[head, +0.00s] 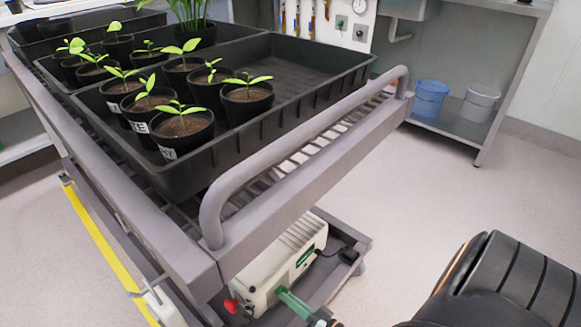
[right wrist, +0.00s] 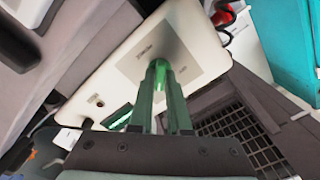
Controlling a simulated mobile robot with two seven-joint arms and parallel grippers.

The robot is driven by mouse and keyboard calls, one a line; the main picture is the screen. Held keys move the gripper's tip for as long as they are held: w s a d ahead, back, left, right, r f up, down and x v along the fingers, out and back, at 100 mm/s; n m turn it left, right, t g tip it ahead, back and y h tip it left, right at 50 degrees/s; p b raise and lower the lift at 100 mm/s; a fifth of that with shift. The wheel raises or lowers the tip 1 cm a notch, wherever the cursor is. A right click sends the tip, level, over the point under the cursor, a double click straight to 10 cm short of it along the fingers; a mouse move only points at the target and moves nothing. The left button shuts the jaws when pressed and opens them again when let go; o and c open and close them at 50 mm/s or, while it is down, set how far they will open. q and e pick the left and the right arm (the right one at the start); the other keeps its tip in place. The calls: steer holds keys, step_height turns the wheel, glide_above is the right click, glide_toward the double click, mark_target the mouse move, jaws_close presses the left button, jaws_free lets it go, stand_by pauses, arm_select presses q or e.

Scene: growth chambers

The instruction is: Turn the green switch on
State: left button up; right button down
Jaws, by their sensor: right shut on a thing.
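A cream-white box-shaped device (head: 272,272) sits on the cart's lower shelf, and its pale face (right wrist: 110,75) fills the middle of the right wrist view. My right gripper (head: 283,293) reaches this face from the lower right in the head view. Its green fingers (right wrist: 158,70) are closed together against the face. A bright green piece, the green switch (right wrist: 160,77), shows in the narrow space between the fingertips; most of it is hidden, so its position cannot be told. My left gripper is not in view.
A red knob (head: 231,305) is on the device's left end, and a dark green panel (right wrist: 119,118) is on its face. Above, the grey cart (head: 300,180) has a curved handle and carries a black tray (head: 310,88) of potted seedlings.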

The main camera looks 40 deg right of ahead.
stand_by(0.4)
steer(key=c, duration=0.9)
jaws_free()
steer(key=shift+o, duration=0.2)
steer(key=s+d, duration=0.1)
steer(key=s, duration=1.1)
steer(key=shift+s, duration=0.25)
steer(key=shift+d, duration=0.1)
